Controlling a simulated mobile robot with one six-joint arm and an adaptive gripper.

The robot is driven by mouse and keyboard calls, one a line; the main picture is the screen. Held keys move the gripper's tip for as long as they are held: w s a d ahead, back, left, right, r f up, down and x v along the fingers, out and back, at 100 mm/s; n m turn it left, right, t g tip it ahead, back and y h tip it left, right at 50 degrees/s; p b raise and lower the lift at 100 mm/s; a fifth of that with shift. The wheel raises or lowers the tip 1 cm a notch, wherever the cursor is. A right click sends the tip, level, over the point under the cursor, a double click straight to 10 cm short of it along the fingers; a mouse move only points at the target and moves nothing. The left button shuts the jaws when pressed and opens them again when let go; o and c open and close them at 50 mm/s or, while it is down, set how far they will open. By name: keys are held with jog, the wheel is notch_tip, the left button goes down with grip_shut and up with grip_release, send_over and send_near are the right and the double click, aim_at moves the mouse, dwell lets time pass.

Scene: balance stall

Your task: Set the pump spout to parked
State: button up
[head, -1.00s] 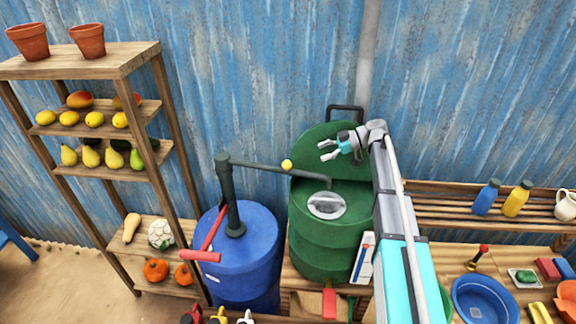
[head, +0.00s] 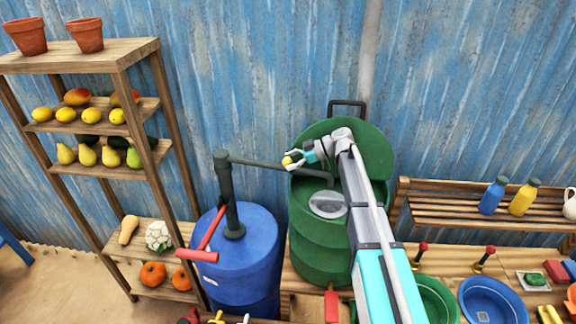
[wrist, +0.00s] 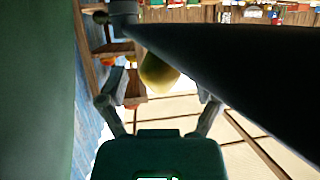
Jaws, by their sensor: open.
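The pump stands on the blue barrel (head: 240,270), with a dark upright post (head: 228,192) and a long grey spout (head: 262,165) that reaches right over the green barrel (head: 318,252). A yellow knob (head: 286,161) sits on the spout. My gripper (head: 291,160) is open at the knob, with its fingers on either side of it. In the wrist view the knob (wrist: 160,74) lies between the open fingers, and the dark spout (wrist: 230,70) crosses close to the camera. I cannot tell whether the fingers touch the knob.
A red pump handle (head: 198,255) hangs at the blue barrel's left. The green barrel's raised lid (head: 350,135) stands behind my gripper. A wooden shelf (head: 130,60) with fruit is on the left. A bench (head: 450,208) with bottles is on the right.

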jog(key=shift+a+f, duration=0.15)
jog(key=shift+a, duration=0.25)
grip_shut()
